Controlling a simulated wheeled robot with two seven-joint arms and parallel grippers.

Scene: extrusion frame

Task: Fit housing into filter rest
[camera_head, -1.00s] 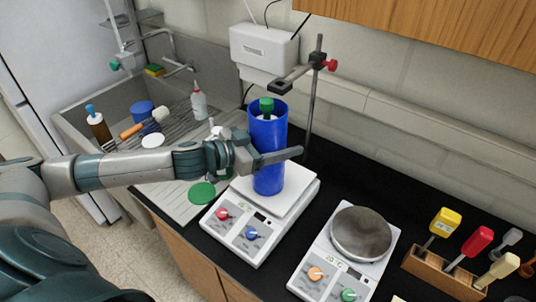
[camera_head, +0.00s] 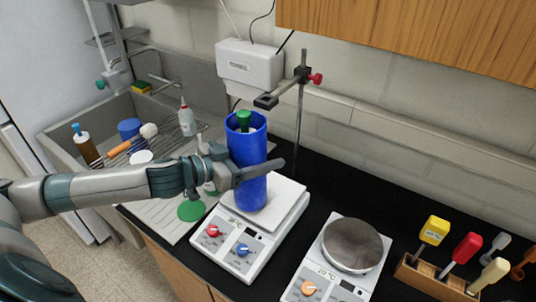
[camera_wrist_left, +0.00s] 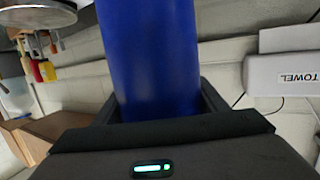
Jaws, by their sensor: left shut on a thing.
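A tall blue cylinder, which looks like the housing (camera_head: 247,148), stands upright over the white plate of the left hotplate-like device. A green-capped piece (camera_head: 244,119) shows in its open top. My left gripper (camera_head: 250,173) is shut around the cylinder's middle; it also fills the left wrist view, where the blue wall (camera_wrist_left: 150,60) sits between the dark fingers. I cannot tell whether the cylinder's base touches the plate. A dark holder (camera_head: 266,101) on a stand's side arm, possibly the filter rest, is just above and right of the cylinder's top. My right gripper is out of view.
The left device (camera_head: 228,250) has red and blue knobs. A second device with a round metal plate (camera_head: 352,245) stands to its right. The stand's rod (camera_head: 299,125) rises behind. A wooden rack (camera_head: 432,280) with coloured tools is far right. A sink with bottles is left.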

